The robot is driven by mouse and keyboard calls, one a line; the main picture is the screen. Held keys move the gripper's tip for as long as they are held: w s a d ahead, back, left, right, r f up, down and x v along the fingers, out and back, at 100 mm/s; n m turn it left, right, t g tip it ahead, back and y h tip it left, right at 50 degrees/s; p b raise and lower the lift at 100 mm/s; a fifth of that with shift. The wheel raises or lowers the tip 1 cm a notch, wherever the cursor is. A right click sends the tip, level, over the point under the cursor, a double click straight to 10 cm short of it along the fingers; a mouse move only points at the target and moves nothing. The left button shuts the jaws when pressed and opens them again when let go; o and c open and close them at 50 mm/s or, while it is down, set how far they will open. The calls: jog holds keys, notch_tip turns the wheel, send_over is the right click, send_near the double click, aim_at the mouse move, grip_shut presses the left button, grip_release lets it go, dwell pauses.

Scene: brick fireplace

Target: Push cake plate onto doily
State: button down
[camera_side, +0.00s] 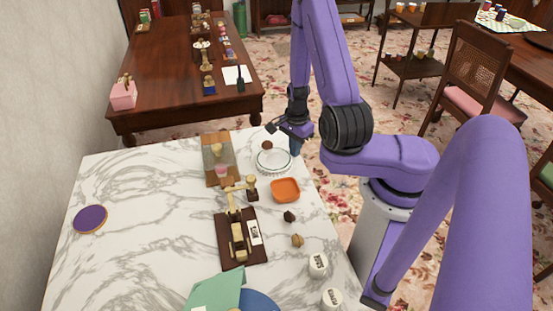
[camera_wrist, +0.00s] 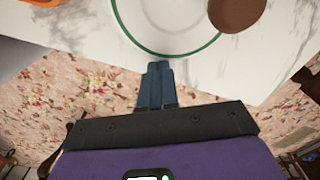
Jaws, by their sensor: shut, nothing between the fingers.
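The cake plate (camera_side: 274,160) is a white round plate with a thin dark green rim, near the right back edge of the marble table. It also shows at the top of the wrist view (camera_wrist: 150,46). A pale scalloped edge shows along its near side in the side view; I cannot tell whether this is the doily or part of the plate. No separate doily is clearly seen. My gripper (camera_side: 296,149) is shut and empty, at the plate's right side by the table edge. Its blue fingertips (camera_wrist: 159,66) are close to the rim; contact is unclear.
A brown round thing (camera_wrist: 236,12) is beside the plate. An orange dish (camera_side: 286,190), a wooden board (camera_side: 211,173) and a dark board with a brass device (camera_side: 236,236) are nearby. A purple disc (camera_side: 90,219) lies far left. The marble left of the boards is mostly clear.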

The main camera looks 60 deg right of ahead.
jog(key=shift+s+d, duration=0.2)
jog(key=shift+d, duration=0.1)
notch_tip(320, 180, up, 8)
dwell(1.1)
